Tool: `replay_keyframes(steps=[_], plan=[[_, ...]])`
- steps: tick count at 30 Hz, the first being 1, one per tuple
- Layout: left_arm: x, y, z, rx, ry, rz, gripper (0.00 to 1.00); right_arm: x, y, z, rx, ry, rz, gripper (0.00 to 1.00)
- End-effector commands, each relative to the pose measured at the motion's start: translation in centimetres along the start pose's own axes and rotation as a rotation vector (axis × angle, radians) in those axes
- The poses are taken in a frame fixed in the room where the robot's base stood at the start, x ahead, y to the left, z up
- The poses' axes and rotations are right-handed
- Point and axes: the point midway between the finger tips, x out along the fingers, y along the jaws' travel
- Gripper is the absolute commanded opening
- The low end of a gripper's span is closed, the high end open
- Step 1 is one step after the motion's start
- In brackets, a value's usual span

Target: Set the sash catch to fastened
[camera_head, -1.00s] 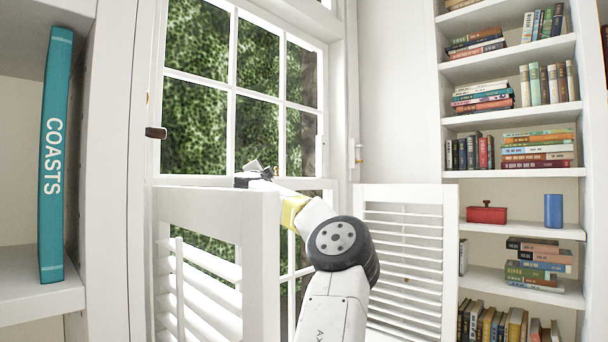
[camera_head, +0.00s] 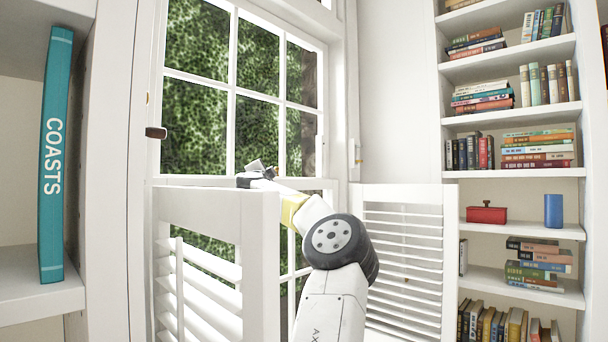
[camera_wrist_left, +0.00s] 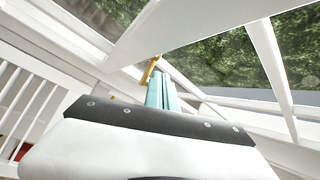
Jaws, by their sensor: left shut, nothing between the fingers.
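My left gripper (camera_head: 256,172) is at the window's middle rail, above the near shutter panel. Its teal fingers (camera_wrist_left: 161,92) are shut with nothing between them in the left wrist view. A brass-coloured lever (camera_wrist_left: 150,70), which looks like the sash catch, stands just beyond and slightly left of the fingertips. I cannot tell whether they touch. The catch's base is hidden, and I cannot make out the catch in the head view or read its setting. My right gripper is not in view.
Louvred shutter panels stand left (camera_head: 205,205) and right (camera_head: 403,260) of my arm. A brown knob (camera_head: 156,132) sticks out from the left window frame. A shelf with a teal book (camera_head: 54,155) is at far left; a bookcase (camera_head: 512,123) is at right.

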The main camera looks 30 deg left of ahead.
Motion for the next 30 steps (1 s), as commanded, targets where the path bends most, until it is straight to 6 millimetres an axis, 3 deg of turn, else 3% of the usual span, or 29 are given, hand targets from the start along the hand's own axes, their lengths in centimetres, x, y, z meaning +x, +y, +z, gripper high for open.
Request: replay_keyframes(steps=[30], plan=[[1.01, 0.57, -0.5, 0.0, 0.0, 0.001, 0.0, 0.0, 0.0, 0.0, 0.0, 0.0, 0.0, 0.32]])
